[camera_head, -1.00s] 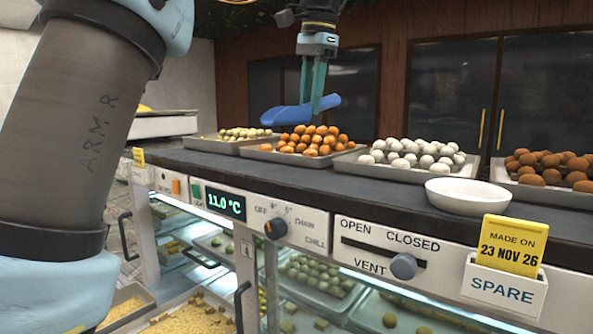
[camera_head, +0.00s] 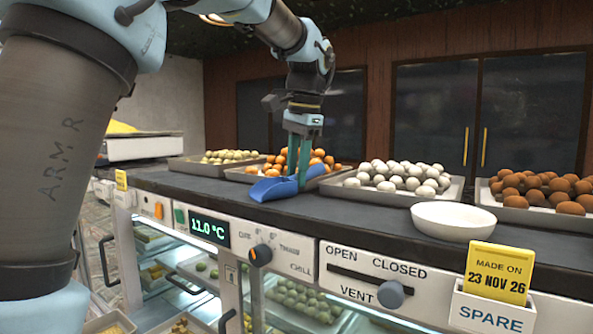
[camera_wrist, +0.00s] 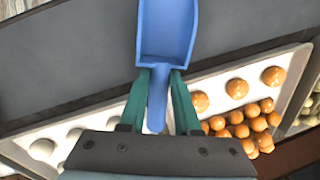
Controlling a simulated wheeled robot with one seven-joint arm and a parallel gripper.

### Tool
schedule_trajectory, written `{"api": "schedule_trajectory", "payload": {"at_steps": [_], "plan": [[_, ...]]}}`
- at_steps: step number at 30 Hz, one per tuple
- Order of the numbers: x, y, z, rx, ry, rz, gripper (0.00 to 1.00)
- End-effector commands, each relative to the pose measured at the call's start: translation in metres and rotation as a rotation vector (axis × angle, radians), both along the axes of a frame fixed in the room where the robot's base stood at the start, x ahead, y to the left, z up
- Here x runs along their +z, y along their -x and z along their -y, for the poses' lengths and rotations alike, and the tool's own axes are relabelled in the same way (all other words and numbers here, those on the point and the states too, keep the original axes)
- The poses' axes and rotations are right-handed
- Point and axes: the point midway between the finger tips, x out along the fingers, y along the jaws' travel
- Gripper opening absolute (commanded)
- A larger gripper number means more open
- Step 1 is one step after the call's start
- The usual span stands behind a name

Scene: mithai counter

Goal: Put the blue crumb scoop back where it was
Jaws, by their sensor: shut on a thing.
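The blue crumb scoop (camera_head: 274,189) is in my gripper (camera_head: 298,180), just above or on the dark counter top (camera_head: 330,205), in front of the tray of orange sweets (camera_head: 243,175). I cannot tell whether it touches the counter. In the wrist view the scoop (camera_wrist: 168,35) points away from my gripper (camera_wrist: 160,90), its handle between the two green fingers. The fingers are shut on the handle. The scoop's pan is over the dark counter strip.
Trays of pale sweets (camera_head: 190,172), white sweets (camera_head: 345,191) and brown sweets (camera_head: 487,205) line the counter. A white bowl (camera_head: 453,222) stands near the front edge at right. A yellow date card (camera_head: 498,273) sits in the SPARE holder. A knob panel (camera_head: 375,280) runs below.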

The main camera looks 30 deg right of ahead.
Motion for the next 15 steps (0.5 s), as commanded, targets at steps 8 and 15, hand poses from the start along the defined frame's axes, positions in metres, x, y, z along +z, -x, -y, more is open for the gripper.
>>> {"api": "schedule_trajectory", "payload": {"at_steps": [8,15], "plan": [[-0.002,-0.0001,-0.0001,0.0,-0.001,0.0,0.39],[-0.0018,-0.0001,0.0,0.0,0.0,0.0,0.61]]}}
